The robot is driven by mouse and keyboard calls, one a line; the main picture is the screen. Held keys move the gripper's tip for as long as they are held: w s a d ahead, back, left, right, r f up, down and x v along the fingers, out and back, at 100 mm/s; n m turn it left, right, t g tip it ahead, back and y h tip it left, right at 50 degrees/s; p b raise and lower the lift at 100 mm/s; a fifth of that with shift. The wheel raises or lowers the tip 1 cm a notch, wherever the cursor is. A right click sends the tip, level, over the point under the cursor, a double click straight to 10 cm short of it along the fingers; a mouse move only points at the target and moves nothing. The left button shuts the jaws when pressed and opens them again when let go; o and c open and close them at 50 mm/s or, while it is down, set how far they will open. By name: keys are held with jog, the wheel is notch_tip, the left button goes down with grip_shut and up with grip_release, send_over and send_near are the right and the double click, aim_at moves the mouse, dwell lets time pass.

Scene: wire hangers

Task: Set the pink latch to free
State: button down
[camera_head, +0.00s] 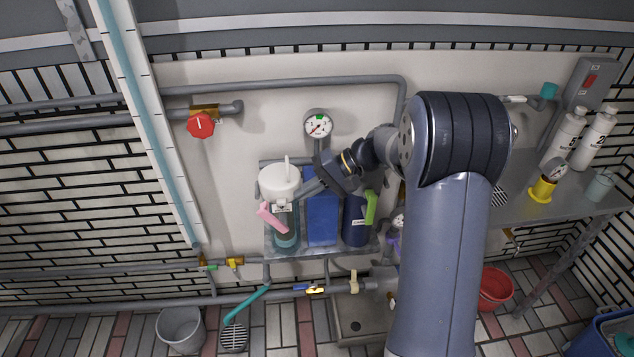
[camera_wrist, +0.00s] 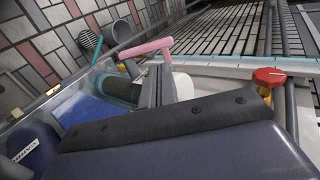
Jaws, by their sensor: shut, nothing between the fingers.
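The pink latch (camera_head: 271,219) is a short pink bar at the front of the left filter housing, which has a white cap (camera_head: 279,182) and a teal lower body (camera_head: 286,238). In the head view the latch slants down to the right. In the wrist view the pink latch (camera_wrist: 146,48) stands out just beyond my fingertips. My gripper (camera_head: 303,190) is shut and empty beside the white cap, coming from the right. The gripper (camera_wrist: 160,78) also shows in the wrist view. Whether the fingertips touch the latch or cap cannot be told.
A blue panel (camera_head: 322,219) and a dark blue housing with a green latch (camera_head: 370,207) stand right of the pink latch. A pressure gauge (camera_head: 318,125) sits above. A red valve knob (camera_head: 201,124) is at the upper left. The wall between is clear.

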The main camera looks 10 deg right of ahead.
aim_at(263, 208)
jog(key=x, duration=0.7)
jog(key=shift+a+f, duration=0.15)
jog(key=shift+a, duration=0.15)
jog(key=shift+a, duration=0.1)
jog(key=a+h+p, duration=0.2)
jog(key=h+p, duration=0.1)
jog(key=shift+a, duration=0.15)
jog(key=h+p, duration=0.1)
jog(key=a+h+p, duration=0.1)
jog(key=h+p, duration=0.1)
jog(key=shift+a+f, duration=0.25)
jog(key=shift+a, duration=0.1)
jog(key=h+p, duration=0.1)
jog(key=a+f+h+p, duration=0.1)
jog(key=shift+w+a+f+h, duration=0.1)
jog(key=shift+f+h, duration=0.2)
jog(key=shift+a+f+b, duration=0.4)
jog(key=shift+a+f, duration=0.05)
jog(key=shift+f, duration=0.35)
jog(key=shift+d+f, duration=0.1)
